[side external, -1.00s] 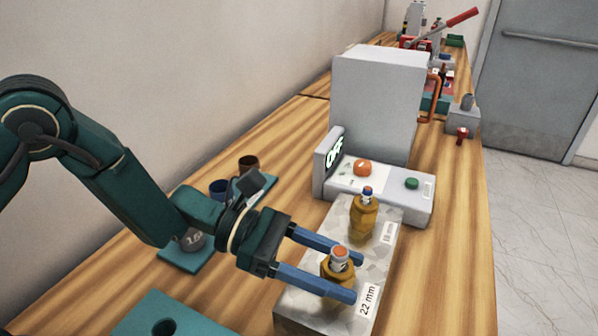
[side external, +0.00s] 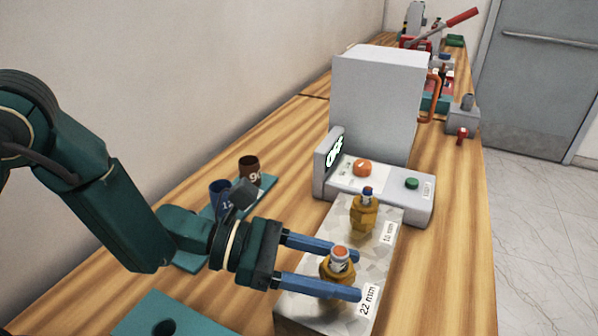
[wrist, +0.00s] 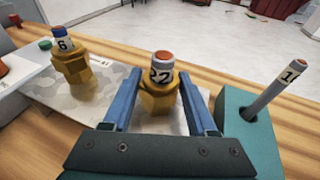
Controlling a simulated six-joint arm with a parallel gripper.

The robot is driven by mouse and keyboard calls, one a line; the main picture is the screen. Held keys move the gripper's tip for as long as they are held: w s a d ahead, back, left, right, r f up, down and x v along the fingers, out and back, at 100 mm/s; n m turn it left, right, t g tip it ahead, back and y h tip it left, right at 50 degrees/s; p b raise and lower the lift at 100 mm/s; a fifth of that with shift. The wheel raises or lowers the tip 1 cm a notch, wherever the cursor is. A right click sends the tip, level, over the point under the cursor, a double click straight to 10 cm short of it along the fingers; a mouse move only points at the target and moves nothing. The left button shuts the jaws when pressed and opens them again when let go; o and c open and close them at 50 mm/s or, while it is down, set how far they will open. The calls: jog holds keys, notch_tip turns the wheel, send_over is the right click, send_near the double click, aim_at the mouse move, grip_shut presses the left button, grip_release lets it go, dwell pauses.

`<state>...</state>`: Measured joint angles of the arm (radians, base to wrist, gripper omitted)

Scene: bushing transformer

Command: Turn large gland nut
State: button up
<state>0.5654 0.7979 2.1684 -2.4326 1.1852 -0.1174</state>
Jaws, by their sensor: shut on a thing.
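The large gland nut (side external: 338,268) is a brass-coloured hex on the upright gland by the 22 mm label (side external: 369,299). An orange-tipped cable end marked 22 (wrist: 162,68) sticks up from its top. My gripper (side external: 358,275) reaches in level from the left, its blue fingers on either side of the nut and shut on it. The wrist view shows the nut (wrist: 158,103) between the fingers. A second, smaller brass gland (side external: 363,218) with a blue-tipped cable end stands behind it on the same grey block (side external: 309,311). My fingers hide part of the large nut.
A grey box with a panel showing OFF (side external: 335,150), an orange knob (side external: 362,168) and a green button (side external: 412,183) stands behind the block. Blue and brown cups (side external: 249,164) stand at the left. A teal holder (side external: 185,318) is in front. The bench right of the block is clear.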

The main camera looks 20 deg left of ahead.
aim_at(320, 270)
jog(key=shift+s+d+n+t, duration=0.1)
jog(key=shift+n+t, duration=0.2)
jog(key=shift+n+t+y, duration=0.6)
jog(key=shift+n+t, duration=0.2)
jog(key=shift+t, duration=0.2)
jog(key=o, duration=1.6)
jog(key=shift+c, duration=0.2)
jog(key=shift+v, duration=3.05)
